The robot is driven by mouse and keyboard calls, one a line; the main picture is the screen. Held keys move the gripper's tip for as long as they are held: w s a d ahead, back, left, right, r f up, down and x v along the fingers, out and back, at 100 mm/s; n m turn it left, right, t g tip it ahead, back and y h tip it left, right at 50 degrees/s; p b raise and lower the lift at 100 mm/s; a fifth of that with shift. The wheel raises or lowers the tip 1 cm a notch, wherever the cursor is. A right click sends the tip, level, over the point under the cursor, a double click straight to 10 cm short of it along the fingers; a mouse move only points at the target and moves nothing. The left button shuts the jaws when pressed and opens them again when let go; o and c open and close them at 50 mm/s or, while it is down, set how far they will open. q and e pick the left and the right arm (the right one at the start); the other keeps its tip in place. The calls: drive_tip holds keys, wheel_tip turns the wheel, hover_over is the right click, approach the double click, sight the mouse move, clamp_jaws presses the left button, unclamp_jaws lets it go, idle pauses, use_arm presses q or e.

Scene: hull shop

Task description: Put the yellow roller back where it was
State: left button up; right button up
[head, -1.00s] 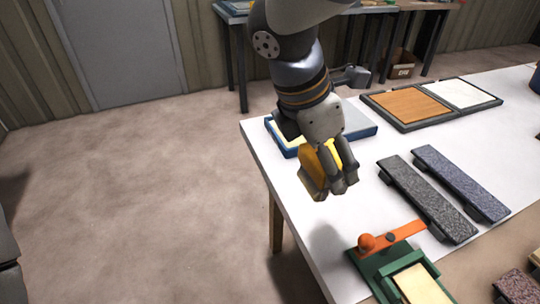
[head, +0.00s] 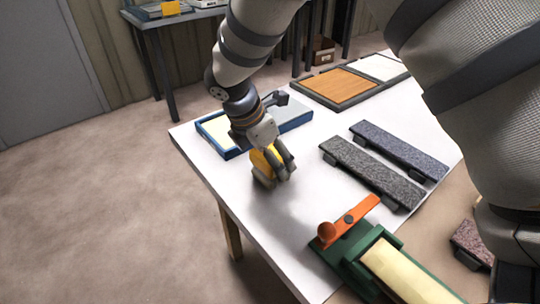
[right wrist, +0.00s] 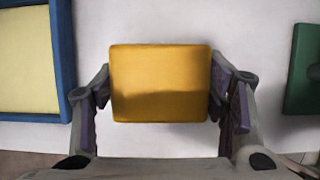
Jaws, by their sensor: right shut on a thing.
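The yellow roller (head: 262,167) shows as a yellow block with a darker side. My right gripper (head: 280,168) is shut on it, with a finger on either side. In the right wrist view the yellow roller (right wrist: 160,84) sits between the two fingers of my right gripper (right wrist: 162,95). It is close above or touching the white table (head: 235,195), near its left edge; I cannot tell which. My left gripper is not in view.
A blue-rimmed tray (head: 219,142) lies just behind the roller. Two speckled grey bars (head: 365,170) (head: 400,150) lie to the right. A green fixture with an orange lever (head: 358,213) stands in front. A board with orange and white panels (head: 337,85) is behind.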

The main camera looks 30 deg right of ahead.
drive_tip(key=o, duration=1.8)
drive_tip(key=shift+f, duration=0.1)
drive_tip(key=shift+o, duration=0.2)
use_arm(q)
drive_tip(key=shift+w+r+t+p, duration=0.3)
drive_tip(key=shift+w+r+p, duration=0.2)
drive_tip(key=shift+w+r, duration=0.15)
use_arm(e)
drive_tip(key=v, duration=1.2)
drive_tip(key=shift+r, duration=0.25)
drive_tip(key=shift+s+f, duration=0.1)
